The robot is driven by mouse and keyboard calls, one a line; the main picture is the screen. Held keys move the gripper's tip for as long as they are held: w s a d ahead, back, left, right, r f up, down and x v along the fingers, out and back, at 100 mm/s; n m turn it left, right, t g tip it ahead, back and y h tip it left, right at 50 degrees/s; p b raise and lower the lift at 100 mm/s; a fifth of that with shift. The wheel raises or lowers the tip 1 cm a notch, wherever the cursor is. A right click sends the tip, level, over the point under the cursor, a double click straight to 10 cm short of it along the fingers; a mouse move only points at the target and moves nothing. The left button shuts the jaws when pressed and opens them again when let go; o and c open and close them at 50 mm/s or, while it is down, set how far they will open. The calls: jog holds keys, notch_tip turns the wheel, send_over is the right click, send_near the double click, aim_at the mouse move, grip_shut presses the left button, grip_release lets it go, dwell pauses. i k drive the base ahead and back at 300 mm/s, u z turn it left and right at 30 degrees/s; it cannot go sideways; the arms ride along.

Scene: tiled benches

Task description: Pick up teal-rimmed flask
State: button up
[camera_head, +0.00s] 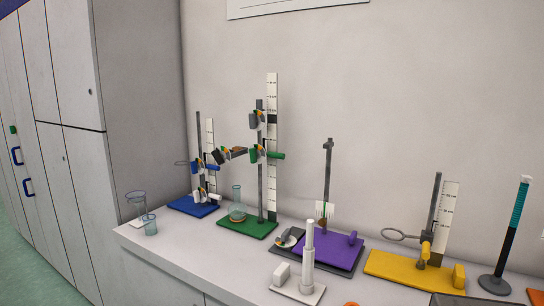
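A clear glass flask (237,206) with a narrow neck and a teal tint stands upright on the green base plate (238,224) of a stand at the left of the bench. It has a brownish band at its bottom; whether this is a ring under it or contents, I cannot tell. Its rim is small, so its colour is hard to make out. Two more glass vessels, a taller one (138,207) and a small teal-tinted one (150,225), stand at the bench's left end. My gripper is not in view.
A tall green-clamped stand (272,180) rises close behind the flask. A blue-based stand (194,206) is to its left. Purple (327,251) and yellow (410,273) stands are to the right, with a white post (308,245) in front. The bench front (215,255) near the flask is clear.

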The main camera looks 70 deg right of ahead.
aim_at(237, 210)
jog(key=u, duration=0.7)
jog(key=k, duration=0.15)
jog(key=z, duration=2.6)
jog(key=k, duration=0.9)
jog(key=u, duration=0.2)
jog(key=i, duration=0.85)
